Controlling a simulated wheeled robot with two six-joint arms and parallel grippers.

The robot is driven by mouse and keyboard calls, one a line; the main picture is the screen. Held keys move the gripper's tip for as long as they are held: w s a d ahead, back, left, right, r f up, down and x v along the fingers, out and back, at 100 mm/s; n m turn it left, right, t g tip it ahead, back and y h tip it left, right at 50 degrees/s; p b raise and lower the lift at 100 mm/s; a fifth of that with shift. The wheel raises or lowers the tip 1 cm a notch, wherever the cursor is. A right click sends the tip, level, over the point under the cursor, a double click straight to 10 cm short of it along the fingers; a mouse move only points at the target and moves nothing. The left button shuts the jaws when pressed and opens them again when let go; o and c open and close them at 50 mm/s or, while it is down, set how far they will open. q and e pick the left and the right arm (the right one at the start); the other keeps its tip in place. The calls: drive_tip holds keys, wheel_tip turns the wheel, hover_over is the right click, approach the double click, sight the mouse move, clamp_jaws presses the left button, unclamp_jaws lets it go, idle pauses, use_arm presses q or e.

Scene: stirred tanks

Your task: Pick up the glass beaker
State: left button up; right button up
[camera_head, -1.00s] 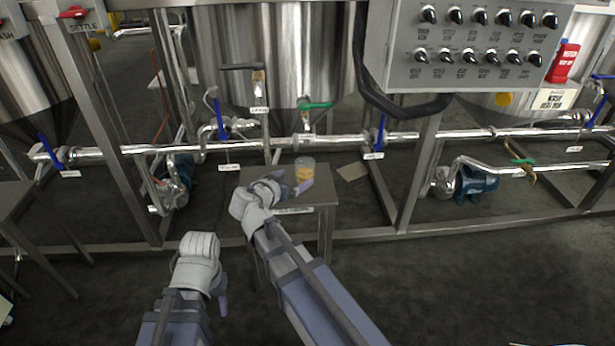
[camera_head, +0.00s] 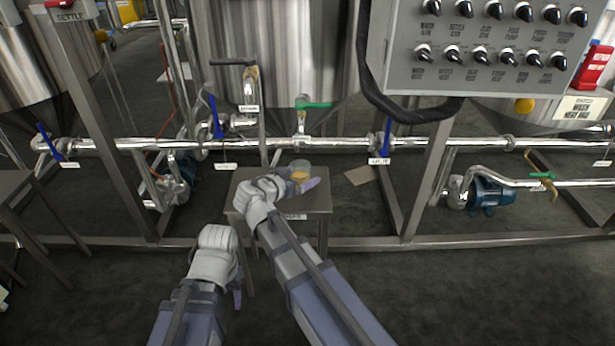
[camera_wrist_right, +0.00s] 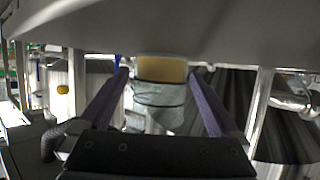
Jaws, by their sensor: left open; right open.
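The glass beaker (camera_head: 301,167) is clear and holds an amber liquid. It stands on a small grey table (camera_head: 322,203); its lower part is partly hidden by my right gripper (camera_head: 304,184). In the right wrist view, the beaker (camera_wrist_right: 160,98) shows between the two open purple fingers, with the amber part at the top of the picture. A gap shows on each side, and neither finger clearly touches it. My left gripper (camera_head: 238,292) is low in front of the table, left of my right arm, empty and away from the beaker.
Steel pipes (camera_head: 345,143) with blue-handled valves run behind the table, below a large tank (camera_head: 280,50). A control panel (camera_head: 480,50) hangs at the upper right. A frame post (camera_head: 425,185) and a blue pump (camera_head: 490,192) stand right of the table. The front floor is clear.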

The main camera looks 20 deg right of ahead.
use_arm(q)
drive_tip(key=shift+a, duration=0.1)
use_arm(e)
drive_tip(key=c, duration=1.5)
use_arm(q)
drive_tip(key=shift+r, duration=0.1)
use_arm(e)
drive_tip(key=shift+r, duration=0.15)
